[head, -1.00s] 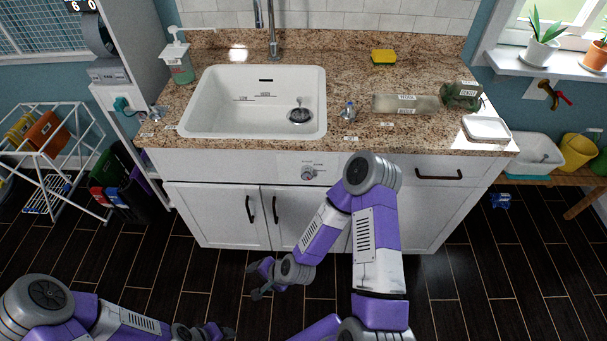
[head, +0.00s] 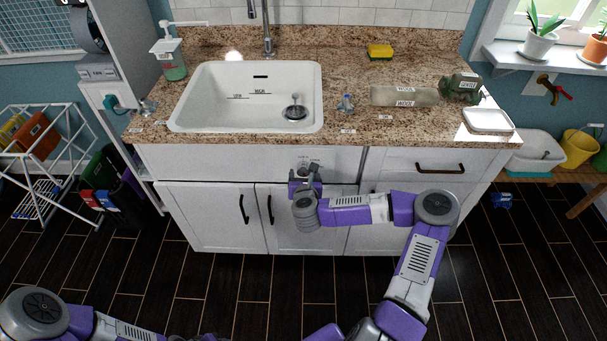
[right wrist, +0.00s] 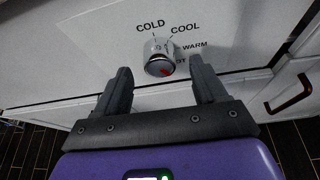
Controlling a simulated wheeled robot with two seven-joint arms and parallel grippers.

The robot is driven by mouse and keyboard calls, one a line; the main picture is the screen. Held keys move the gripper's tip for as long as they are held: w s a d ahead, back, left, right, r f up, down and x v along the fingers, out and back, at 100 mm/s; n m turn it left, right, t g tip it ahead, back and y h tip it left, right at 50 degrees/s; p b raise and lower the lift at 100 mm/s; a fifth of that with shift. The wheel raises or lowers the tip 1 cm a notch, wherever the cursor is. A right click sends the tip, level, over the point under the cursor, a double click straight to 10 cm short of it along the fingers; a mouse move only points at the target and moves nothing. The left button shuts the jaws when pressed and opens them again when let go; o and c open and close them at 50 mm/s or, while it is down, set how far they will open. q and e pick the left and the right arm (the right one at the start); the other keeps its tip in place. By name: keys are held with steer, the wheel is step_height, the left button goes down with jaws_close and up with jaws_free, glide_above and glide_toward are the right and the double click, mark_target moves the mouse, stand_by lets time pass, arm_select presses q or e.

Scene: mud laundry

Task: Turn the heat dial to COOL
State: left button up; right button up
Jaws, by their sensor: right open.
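The heat dial (right wrist: 160,57) is a round silver knob on the white cabinet front. COLD, COOL and WARM labels arc around it, with a partly hidden label ending in "OT" at its right. A red mark shows low on the right of its face. In the head view the dial (head: 303,164) is partly covered by my right gripper (head: 305,180). In the right wrist view my right gripper (right wrist: 160,73) is open and empty, its fingers on either side of the dial in the picture. I see no contact.
The granite counter (head: 360,65) with the white sink (head: 205,100) is above the dial. Cabinet doors with dark handles (head: 243,208) are below, and a drawer handle (head: 440,168) is to the right. The dark floor in front is clear.

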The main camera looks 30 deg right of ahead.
mark_target(303, 172)
steer(key=shift+b+x, duration=0.45)
steer(key=shift+x, duration=1.35)
steer(key=shift+a, duration=0.1)
